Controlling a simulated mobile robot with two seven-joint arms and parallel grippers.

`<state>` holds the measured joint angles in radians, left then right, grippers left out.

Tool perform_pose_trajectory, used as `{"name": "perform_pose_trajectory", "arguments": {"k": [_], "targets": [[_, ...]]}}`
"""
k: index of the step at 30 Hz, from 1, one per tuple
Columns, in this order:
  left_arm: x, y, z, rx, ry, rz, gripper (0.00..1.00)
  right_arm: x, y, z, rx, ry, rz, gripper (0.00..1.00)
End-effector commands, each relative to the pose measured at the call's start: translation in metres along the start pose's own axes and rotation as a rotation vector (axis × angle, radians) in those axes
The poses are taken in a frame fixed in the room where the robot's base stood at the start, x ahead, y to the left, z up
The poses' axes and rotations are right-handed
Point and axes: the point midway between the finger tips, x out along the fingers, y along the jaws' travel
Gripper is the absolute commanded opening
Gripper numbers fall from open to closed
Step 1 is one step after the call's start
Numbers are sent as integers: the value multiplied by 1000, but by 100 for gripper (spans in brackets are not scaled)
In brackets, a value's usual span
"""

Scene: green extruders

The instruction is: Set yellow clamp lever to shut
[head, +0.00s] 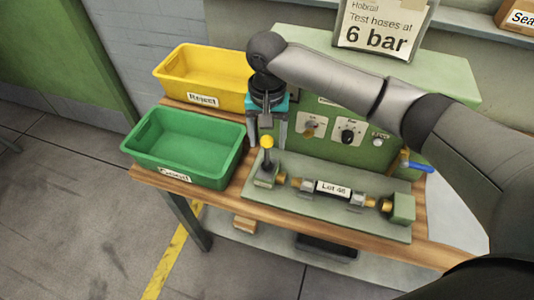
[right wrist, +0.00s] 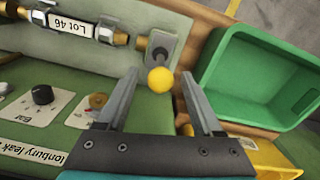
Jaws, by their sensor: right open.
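The clamp lever has a yellow ball knob (head: 267,142) on a dark stem. It stands about upright on a grey-green block at the left end of the test plate. My right gripper (head: 268,134) points down over the lever with its fingers apart. In the right wrist view, the yellow knob (right wrist: 160,80) appears between the fingertips of the open right gripper (right wrist: 159,76). I see clear gaps on both sides of the knob, and I cannot tell how deep it sits between the fingers. My left gripper is not in view.
A hose marked Lot 46 (head: 334,188) lies right of the lever on the plate (head: 320,218). The green tray (head: 188,148) stands close on the left, the yellow Reject tray (head: 205,72) behind it. The green tester panel (head: 355,152) with knobs rises behind; a blue-handled valve (head: 417,166) sits at right.

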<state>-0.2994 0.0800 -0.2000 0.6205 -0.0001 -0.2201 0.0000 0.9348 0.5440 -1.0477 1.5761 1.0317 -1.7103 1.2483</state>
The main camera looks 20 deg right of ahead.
Motion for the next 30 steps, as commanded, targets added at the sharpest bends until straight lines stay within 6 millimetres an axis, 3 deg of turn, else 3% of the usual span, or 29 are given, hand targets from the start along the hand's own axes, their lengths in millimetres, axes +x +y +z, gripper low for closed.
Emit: {"name": "perform_pose_trajectory", "arguments": {"k": [3, 9, 21, 30], "targets": [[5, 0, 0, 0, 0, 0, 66, 25, 0, 1, 0, -3, 2, 68], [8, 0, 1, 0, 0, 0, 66, 50, 0, 0, 0, 0, 1, 68], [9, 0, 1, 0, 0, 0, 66, 58, 0, 0, -1, 0, 0, 68], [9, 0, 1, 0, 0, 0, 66, 57, 0, 0, -2, 0, 0, 35]]}}
